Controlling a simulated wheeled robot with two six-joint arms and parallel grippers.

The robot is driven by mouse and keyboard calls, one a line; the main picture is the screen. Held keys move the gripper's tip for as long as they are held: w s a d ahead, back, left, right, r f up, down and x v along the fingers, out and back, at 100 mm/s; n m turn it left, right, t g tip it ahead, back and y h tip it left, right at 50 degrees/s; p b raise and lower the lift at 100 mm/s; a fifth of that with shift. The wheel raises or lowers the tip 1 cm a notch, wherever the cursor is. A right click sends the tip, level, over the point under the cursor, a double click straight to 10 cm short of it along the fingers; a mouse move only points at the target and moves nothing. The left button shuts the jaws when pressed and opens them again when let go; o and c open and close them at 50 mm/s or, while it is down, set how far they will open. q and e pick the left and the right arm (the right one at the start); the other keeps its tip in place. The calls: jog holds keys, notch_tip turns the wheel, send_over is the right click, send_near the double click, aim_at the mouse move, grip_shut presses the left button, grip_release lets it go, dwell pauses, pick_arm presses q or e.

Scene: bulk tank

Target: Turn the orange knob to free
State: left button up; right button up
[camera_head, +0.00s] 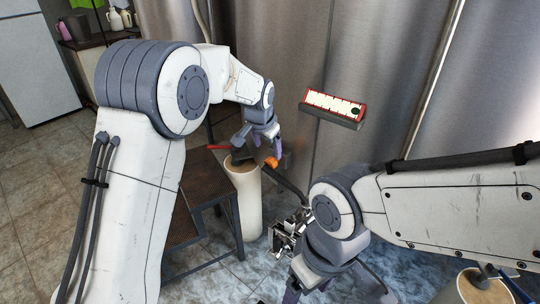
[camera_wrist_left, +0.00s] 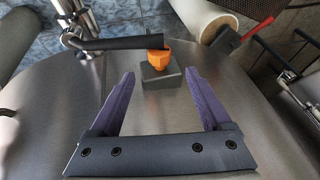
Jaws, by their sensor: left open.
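The orange knob (camera_head: 271,162) sits low on the steel tank, just below my left gripper (camera_head: 263,146) in the head view. In the left wrist view the knob (camera_wrist_left: 155,54) stands on a small dark grey block (camera_wrist_left: 162,76) fixed to the tank wall. The purple fingers of my left gripper (camera_wrist_left: 160,76) are wide apart with nothing between them. The knob and block appear beyond the fingertips, between them in the picture, and look untouched. My right gripper (camera_head: 335,289) is at the bottom of the head view, partly cut off; its jaw opening is unclear.
The steel tank (camera_head: 360,50) bears a red-framed label panel (camera_head: 334,104). A black hose or bar (camera_wrist_left: 115,43) ends close beside the knob. A white cylinder (camera_head: 243,205) and a red-handled part (camera_wrist_left: 258,29) are nearby. A brown step stand (camera_head: 205,180) stands left.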

aim_at(269, 160)
pick_arm(q)
jog(key=x, duration=0.9)
jog(key=shift+s+f, duration=0.1)
jog(key=shift+f, duration=0.05)
grip_shut()
jog(key=shift+a+r+g+p, duration=0.2)
jog(key=shift+r+g+p, duration=0.1)
jog(key=shift+p, duration=0.8)
jog(key=shift+f+h+p, duration=0.1)
jog(key=shift+h+p, duration=0.3)
jog(key=shift+h, duration=0.1)
jog(key=shift+a+f+n+g+h, duration=0.1)
jog(key=shift+f+n+g+h, duration=0.2)
jog(key=shift+g+h, duration=0.15)
jog(key=shift+r, duration=0.1)
